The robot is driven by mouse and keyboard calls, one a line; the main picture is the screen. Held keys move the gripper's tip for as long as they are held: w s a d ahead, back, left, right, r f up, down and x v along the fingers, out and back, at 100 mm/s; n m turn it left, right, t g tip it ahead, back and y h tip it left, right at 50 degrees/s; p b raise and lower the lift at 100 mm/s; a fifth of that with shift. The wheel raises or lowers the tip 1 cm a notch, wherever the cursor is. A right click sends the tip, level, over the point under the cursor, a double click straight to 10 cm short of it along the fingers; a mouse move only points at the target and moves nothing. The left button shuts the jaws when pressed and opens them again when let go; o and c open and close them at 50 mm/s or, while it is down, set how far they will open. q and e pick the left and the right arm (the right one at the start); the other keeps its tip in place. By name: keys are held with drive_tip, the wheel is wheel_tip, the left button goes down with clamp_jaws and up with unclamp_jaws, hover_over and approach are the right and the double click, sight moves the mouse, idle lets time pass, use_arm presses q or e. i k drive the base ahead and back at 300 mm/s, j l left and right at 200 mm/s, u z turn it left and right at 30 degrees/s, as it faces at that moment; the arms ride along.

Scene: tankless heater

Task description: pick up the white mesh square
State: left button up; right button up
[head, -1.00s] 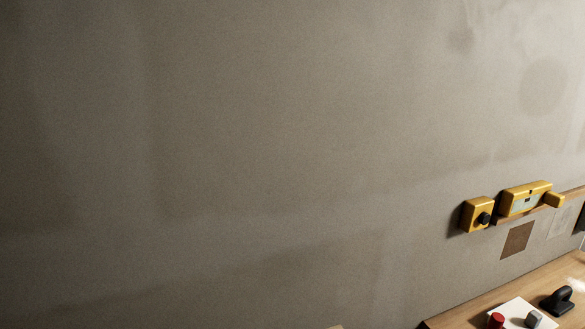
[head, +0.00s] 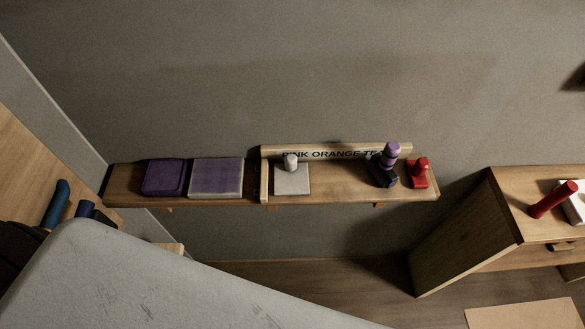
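No thing that I can clearly tell as the white mesh square shows in the head view. A pale grey-white square (head: 292,182) lies on the wooden wall shelf (head: 337,189), with a small grey knob (head: 290,161) on or at its back edge. I cannot tell whether the square has a mesh surface. Neither of my grippers is in view.
A purple block (head: 164,177) and a purple-topped square block (head: 216,178) sit left on the shelf. A purple knobbed piece (head: 388,165) and a red piece (head: 420,173) stand right. A wooden cabinet (head: 470,230) is at right. A large grey surface (head: 150,275) hides the lower left.

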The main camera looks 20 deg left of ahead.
sight(291, 178)
drive_tip(key=l+u, duration=0.4)
drive_tip(key=l, duration=0.5)
drive_tip(key=k+l+u, duration=0.1)
drive_tip(key=l+u, duration=0.3)
drive_tip(key=l, duration=0.45)
